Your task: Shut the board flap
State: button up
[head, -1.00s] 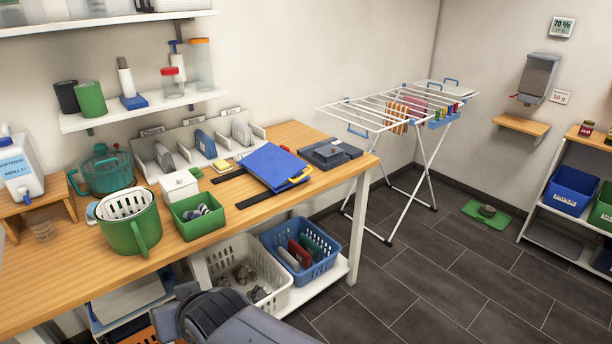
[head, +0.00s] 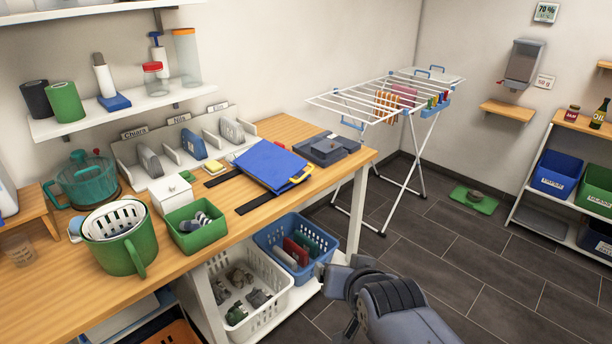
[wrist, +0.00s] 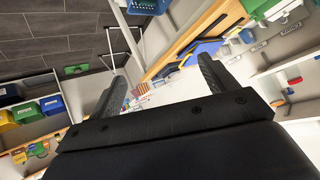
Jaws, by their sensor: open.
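The blue board (head: 268,166) lies on the wooden worktop, with a yellow handle (head: 301,174) at its right front corner. Its blue panel slopes slightly, and dark strips (head: 256,203) lie on the worktop to its left. I cannot tell the flap's exact angle or its hinge line. The board also shows small and tilted in the wrist view (wrist: 206,47). My gripper (wrist: 162,76) is open and empty in the wrist view, its two dark fingers apart. In the head view my arm is at the lower right, in front of the table and away from the board.
A dark grey box (head: 325,148) is right behind the board. A green bin (head: 188,238) and green mug-shaped basket (head: 122,252) stand left of it. White (head: 278,293) and blue (head: 262,240) baskets sit on the lower shelf. A drying rack (head: 400,150) stands right, with open floor before it.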

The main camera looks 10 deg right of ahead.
aim_at(270, 163)
jog(key=i+l+u, duration=0.2)
jog(key=i, duration=0.35)
jog(key=i+l+u, duration=0.25)
jog(key=i, duration=0.25)
jog(key=j, duration=0.1)
